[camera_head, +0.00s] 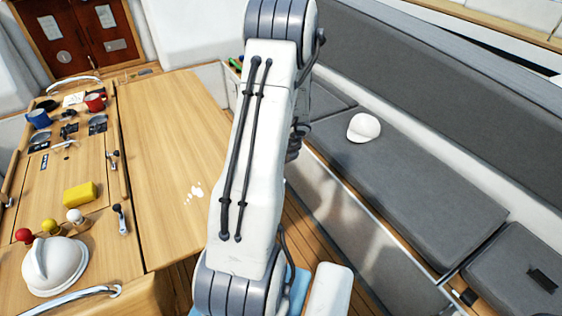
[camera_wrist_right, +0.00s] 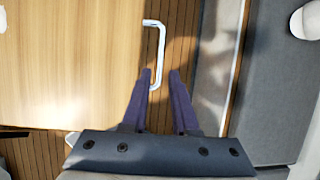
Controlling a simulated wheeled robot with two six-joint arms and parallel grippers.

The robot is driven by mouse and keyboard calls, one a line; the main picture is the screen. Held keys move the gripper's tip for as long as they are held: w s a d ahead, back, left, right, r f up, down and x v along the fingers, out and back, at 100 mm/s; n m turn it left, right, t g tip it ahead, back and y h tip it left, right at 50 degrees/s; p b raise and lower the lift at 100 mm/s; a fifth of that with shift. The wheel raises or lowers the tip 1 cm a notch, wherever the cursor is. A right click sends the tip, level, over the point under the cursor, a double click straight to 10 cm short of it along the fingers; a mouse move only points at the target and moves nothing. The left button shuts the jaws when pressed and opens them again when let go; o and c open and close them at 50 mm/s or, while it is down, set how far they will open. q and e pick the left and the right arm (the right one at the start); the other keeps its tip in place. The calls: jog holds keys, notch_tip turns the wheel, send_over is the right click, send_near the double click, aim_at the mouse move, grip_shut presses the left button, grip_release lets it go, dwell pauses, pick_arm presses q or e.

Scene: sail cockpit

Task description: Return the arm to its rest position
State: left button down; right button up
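My right gripper (camera_wrist_right: 160,72) shows in the right wrist view with two dark fingers held apart. It is open, and no object is held between the fingers. It points down over the narrow strip of wooden floor between the table and the bench. A white arm link of mine (camera_head: 258,150) with two black cables rises through the middle of the head view and hides part of the table, floor and bench. The end of that arm and its gripper are out of the head view. My left gripper is in neither view.
The wooden table (camera_head: 165,130) is left, holding a yellow block (camera_head: 80,194), a white dome (camera_head: 53,265), a blue mug (camera_head: 38,118) and a red mug (camera_head: 95,102). A metal handle (camera_wrist_right: 160,45) lies beyond my fingertips. The grey bench (camera_head: 420,190) carries a white cap (camera_head: 363,127).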

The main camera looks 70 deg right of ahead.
jog(key=shift+w, duration=0.1)
dwell(0.3)
jog(key=w+a+r+n+t+y+b, duration=0.1)
jog(key=w+a+r+n, duration=0.1)
jog(key=w+a+n, duration=0.6)
jog(key=w+a+r+n+t+y+b, duration=0.1)
jog(key=w+a+r+n, duration=0.3)
jog(key=w, duration=0.6)
jog(key=w+a+n+y, duration=0.1)
jog(key=w+a+n, duration=0.2)
jog(key=a, duration=0.3)
jog(key=w+a+n+y, duration=0.1)
jog(key=w+a+n, duration=0.2)
jog(key=a, duration=0.4)
jog(key=a+r+n+g+y+b, duration=0.25)
jog(key=a+n, duration=0.85)
jog(key=a, duration=0.7)
jog(key=s+a+n+g+h+b, duration=0.1)
jog(key=s+a+n, duration=0.6)
jog(key=s+n, duration=0.3)
jog(key=s+a+r+n+g+h+b, duration=0.1)
jog(key=s+a+n, duration=0.7)
jog(key=s+n, duration=0.2)
jog(key=shift+r+n, duration=0.2)
jog(key=shift+n, duration=0.9)
